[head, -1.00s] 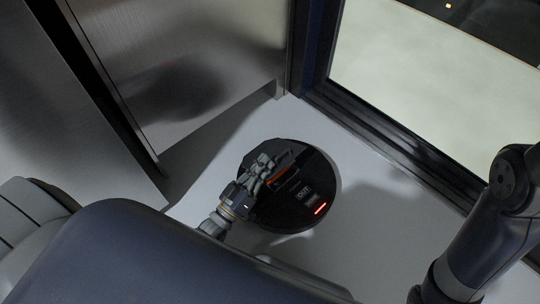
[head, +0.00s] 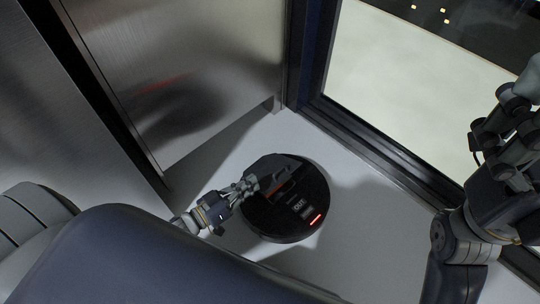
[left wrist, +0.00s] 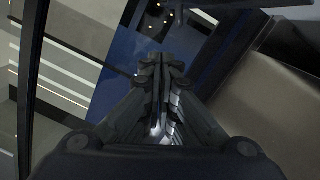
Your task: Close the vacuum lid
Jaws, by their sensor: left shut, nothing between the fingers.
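The vacuum (head: 292,218) is a round black disc on the pale floor, with a lit red strip near its front right edge. Its lid (head: 272,167) looks like a dark grey flap standing raised at the far left side, with an orange strip showing beside it. How far it is tilted is hard to tell. My left gripper (head: 247,186) is shut and empty at the vacuum's left edge, close to the lid; I cannot tell if they touch. Its closed fingers also show in the left wrist view (left wrist: 160,75). My right gripper (head: 510,120) is raised at the right, far from the vacuum.
A brushed metal cabinet front (head: 190,70) stands behind and left of the vacuum. A dark window or door frame (head: 375,145) runs along the right. The pale floor (head: 350,235) right of the vacuum is clear.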

